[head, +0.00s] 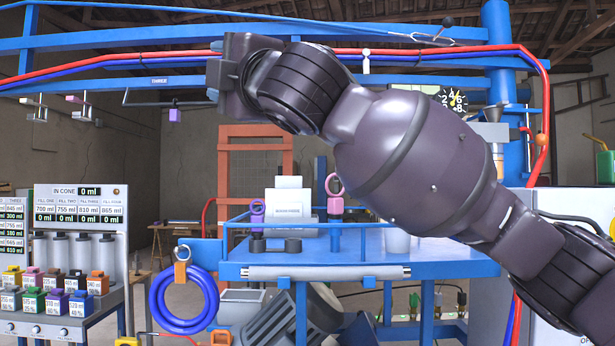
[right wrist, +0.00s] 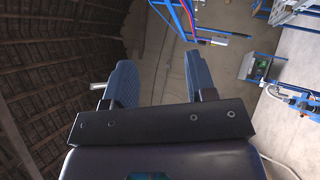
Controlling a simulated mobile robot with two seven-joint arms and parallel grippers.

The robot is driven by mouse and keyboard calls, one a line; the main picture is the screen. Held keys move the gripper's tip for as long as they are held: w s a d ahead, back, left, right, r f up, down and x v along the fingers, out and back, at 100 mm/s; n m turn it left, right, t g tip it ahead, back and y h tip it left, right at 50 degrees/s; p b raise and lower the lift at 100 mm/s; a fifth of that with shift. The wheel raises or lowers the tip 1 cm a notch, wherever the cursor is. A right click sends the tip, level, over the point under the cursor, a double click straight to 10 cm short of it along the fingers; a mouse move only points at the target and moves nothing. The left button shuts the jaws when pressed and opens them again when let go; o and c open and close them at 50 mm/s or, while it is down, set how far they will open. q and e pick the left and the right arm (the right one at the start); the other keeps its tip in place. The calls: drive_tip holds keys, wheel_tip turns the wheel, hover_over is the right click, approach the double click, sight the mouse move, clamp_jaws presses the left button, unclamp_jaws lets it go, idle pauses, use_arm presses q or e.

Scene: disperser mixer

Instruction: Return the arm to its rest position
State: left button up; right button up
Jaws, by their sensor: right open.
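My right arm (head: 408,165) crosses the right half of the head view, raised in front of the blue work table. Its gripper (head: 224,76) is at the upper left end of the arm, near the red and blue hoses, and its fingers are hard to make out there. In the right wrist view the right gripper (right wrist: 160,82) shows two dark blue fingers set wide apart. Nothing is between them; only wall and floor show beyond. My left gripper is in neither view.
A blue overhead beam (head: 130,38) with red and blue hoses runs behind the gripper. The blue table (head: 350,250) stands below the arm. A dispenser panel (head: 80,215) stands at left, and a coiled blue hose (head: 160,300) hangs at the table's left end.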

drive_tip(key=w+d+f+m+t, duration=0.1)
drive_tip(key=w+d+f+m, duration=0.3)
drive_tip(key=f, duration=0.4)
drive_tip(key=w+d+f+m+h, duration=0.1)
drive_tip(key=w+d+f+m, duration=0.25)
drive_tip(key=f, duration=0.55)
drive_tip(key=w+d+f+m+t, duration=0.1)
drive_tip(key=w+d+f+m, duration=0.25)
drive_tip(key=f, duration=0.45)
drive_tip(key=s+d+f+m+t+h, duration=0.1)
drive_tip(key=d+f+m+h, duration=0.35)
drive_tip(key=f, duration=0.75)
drive_tip(key=d+f+m+h, duration=0.2)
drive_tip(key=d+f+m, duration=0.3)
drive_tip(key=d+f, duration=0.45)
drive_tip(key=s+d+f+m+g+h, duration=0.1)
drive_tip(key=s+d+f+m+h, duration=0.25)
drive_tip(key=f, duration=0.75)
drive_tip(key=s+d+f+m+g+h, duration=0.15)
drive_tip(key=s+d+f, duration=0.45)
drive_tip(key=f, duration=0.6)
drive_tip(key=s+d+f+m+g+h, duration=0.1)
drive_tip(key=s+d+f+g, duration=0.1)
drive_tip(key=s+f, duration=0.6)
drive_tip(key=s+d+f+m+g+h, duration=0.1)
drive_tip(key=s+d+f+g+h, duration=0.1)
drive_tip(key=s+f, duration=0.5)
drive_tip(key=s, duration=0.5)
drive_tip(key=shift+s+d+f, duration=0.15)
drive_tip(key=shift+f, duration=0.25)
